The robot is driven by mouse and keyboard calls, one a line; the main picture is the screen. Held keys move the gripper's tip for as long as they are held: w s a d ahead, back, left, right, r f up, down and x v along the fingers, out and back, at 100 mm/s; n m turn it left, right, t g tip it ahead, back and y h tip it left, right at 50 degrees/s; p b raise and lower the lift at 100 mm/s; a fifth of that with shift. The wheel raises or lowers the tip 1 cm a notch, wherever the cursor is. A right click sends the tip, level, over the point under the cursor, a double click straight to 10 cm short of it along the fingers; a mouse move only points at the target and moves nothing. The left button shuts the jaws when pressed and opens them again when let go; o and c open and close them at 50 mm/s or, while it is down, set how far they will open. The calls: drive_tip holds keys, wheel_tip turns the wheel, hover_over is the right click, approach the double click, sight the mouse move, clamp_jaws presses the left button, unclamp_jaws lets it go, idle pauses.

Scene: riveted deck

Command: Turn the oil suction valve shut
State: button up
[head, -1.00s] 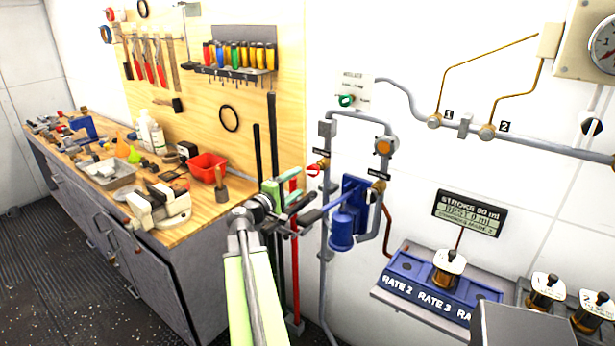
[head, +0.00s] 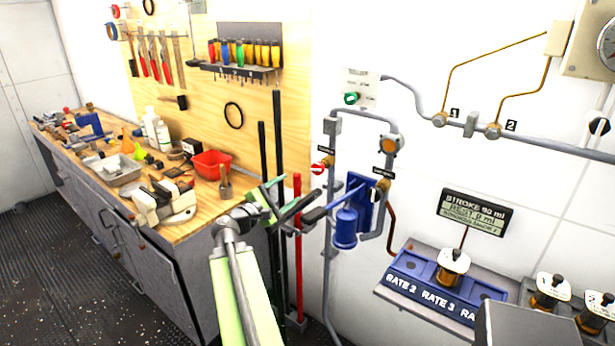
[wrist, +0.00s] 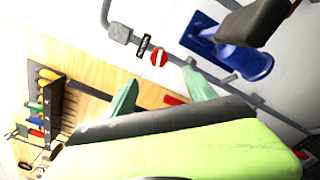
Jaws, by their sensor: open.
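A small valve with a red-and-white handle (head: 322,167) sits on the left vertical pipe, beside a black label (head: 326,149) too small to read. It also shows in the wrist view as a red-and-white round handle (wrist: 158,58) with its label. A second fitting with a brass body (head: 383,185) sits on the right pipe; its label is unreadable too. I cannot tell from the labels which is the oil suction valve. My gripper (head: 270,197) is open and empty, left of and below the red-handled valve, apart from it. Its green fingertips (wrist: 163,88) straddle empty space in the wrist view.
A blue hand pump (head: 346,225) with a black-gripped lever (head: 316,214) stands close right of my gripper. A red pole (head: 297,250) and black poles lean behind it. The cluttered workbench (head: 165,265) is at left, a blue rate panel (head: 425,280) at right.

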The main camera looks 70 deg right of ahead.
sight(316, 170)
drive_tip(key=s+d+n, duration=0.1)
drive_tip(key=d+n, duration=0.2)
drive_tip(key=d, duration=0.2)
drive_tip(key=s+d+n, duration=0.1)
drive_tip(key=d+n, duration=0.3)
drive_tip(key=d, duration=0.1)
drive_tip(key=s+d+n, duration=0.2)
drive_tip(key=d+n, duration=0.1)
drive_tip(key=d, duration=0.3)
drive_tip(key=shift+n, duration=0.4)
